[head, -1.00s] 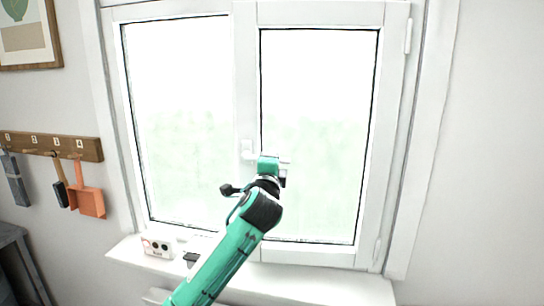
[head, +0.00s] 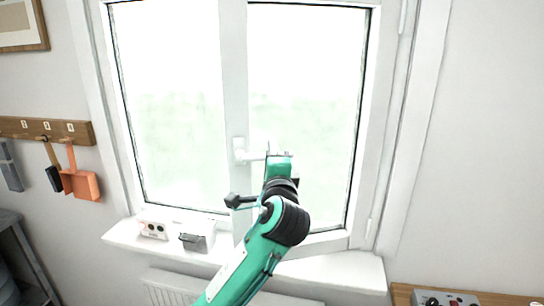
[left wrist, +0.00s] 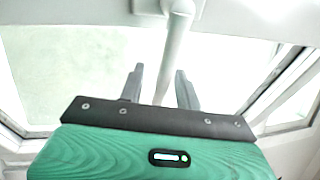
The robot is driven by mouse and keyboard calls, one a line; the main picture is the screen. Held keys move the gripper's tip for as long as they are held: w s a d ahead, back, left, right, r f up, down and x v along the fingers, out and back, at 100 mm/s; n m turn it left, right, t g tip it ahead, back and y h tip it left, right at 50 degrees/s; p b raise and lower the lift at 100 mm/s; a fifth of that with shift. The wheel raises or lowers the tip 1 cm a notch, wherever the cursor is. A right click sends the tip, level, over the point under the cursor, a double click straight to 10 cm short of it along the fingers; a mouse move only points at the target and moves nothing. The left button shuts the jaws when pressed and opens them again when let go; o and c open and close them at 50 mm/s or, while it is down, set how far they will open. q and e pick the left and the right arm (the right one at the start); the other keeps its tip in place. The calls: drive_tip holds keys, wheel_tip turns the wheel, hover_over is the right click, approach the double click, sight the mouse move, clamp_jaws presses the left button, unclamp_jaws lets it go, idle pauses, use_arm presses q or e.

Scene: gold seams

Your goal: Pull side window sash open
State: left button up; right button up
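The side window sash is the right-hand white-framed sash (head: 364,130), hinged on its right side. Its bottom edge slopes differently from the fixed left pane's, so it stands swung a little toward me. Its white handle (head: 239,152) has the lever turned sideways, pointing right. My left gripper (head: 280,157) is at the lever's end. In the left wrist view the lever (left wrist: 176,45) runs down between my left gripper's two dark fingers (left wrist: 160,88), nearer the right one. The fingers stand apart, with a gap at the left one. My right gripper is out of view.
A small box with dark dots (head: 153,230) and a white box with a dark front (head: 197,238) stand on the sill (head: 335,271). A radiator (head: 170,290) is below. A wooden surface with a control box (head: 445,299) is at the lower right. Tools hang from a rack (head: 75,131) at left.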

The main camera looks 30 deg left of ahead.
use_arm(q)
drive_tip(key=shift+s+d, duration=0.15)
drive_tip(key=shift+s, duration=0.1)
drive_tip(key=b+v, duration=0.4)
drive_tip(key=v, duration=0.9)
drive_tip(key=shift+c, duration=0.2)
